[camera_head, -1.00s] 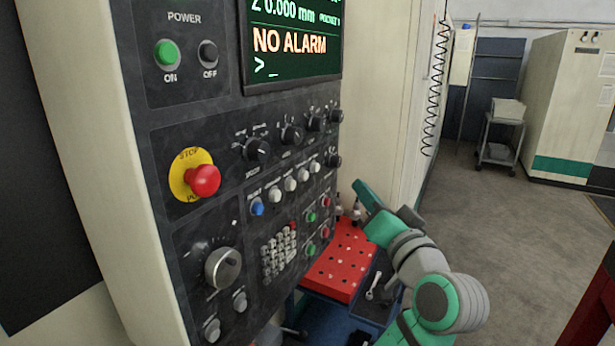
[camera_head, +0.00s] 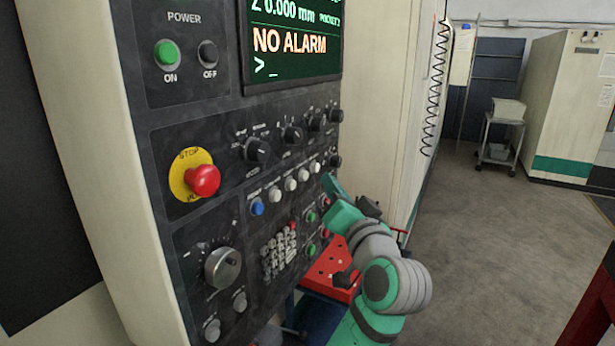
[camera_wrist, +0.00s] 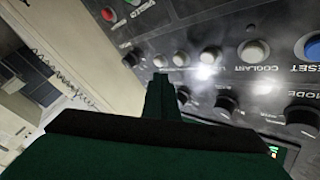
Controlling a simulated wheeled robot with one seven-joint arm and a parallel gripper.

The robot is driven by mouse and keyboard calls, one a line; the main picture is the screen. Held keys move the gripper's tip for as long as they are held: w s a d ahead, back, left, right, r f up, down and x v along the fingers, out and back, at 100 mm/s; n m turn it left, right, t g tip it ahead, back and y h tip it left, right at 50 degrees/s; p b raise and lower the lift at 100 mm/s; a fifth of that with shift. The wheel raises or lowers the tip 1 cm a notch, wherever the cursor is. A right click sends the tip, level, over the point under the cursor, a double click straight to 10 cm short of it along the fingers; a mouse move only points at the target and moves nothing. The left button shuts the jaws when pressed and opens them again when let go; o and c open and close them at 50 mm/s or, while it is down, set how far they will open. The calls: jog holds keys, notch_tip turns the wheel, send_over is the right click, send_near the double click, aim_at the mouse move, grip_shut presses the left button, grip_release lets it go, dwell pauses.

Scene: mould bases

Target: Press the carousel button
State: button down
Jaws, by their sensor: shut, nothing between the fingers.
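The control panel (camera_head: 215,125) carries a row of push buttons: a blue one (camera_head: 257,208) and several white ones rising to the right. In the wrist view the panel is upside down, with the blue RESET button (camera_wrist: 313,46), the COOLANT button (camera_wrist: 254,52), and more pale buttons (camera_wrist: 180,58) to the left. The carousel label is not legible. My gripper (camera_wrist: 160,82) is shut and empty, its tip just below the leftmost pale button (camera_wrist: 160,61) in that view. In the head view my gripper (camera_head: 329,184) is beside the row's right end; I cannot tell whether it touches.
A red emergency stop (camera_head: 204,180), knobs (camera_head: 257,151) and a keypad (camera_head: 278,254) crowd the panel. A cart (camera_head: 500,135) stands far back.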

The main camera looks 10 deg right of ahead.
jog(key=shift+w+a, duration=0.65)
jog(key=shift+a, duration=0.05)
jog(key=shift+w, duration=0.1)
dwell(1.6)
jog(key=shift+w+a, duration=0.2)
jog(key=shift+a, duration=0.1)
jog(key=shift+w+a, duration=0.3)
dwell(1.0)
jog(key=shift+s+d, duration=0.55)
jog(key=shift+d, duration=0.05)
dwell(0.3)
jog(key=shift+s+d, duration=1.75)
jog(key=shift+d, duration=0.1)
dwell(1.3)
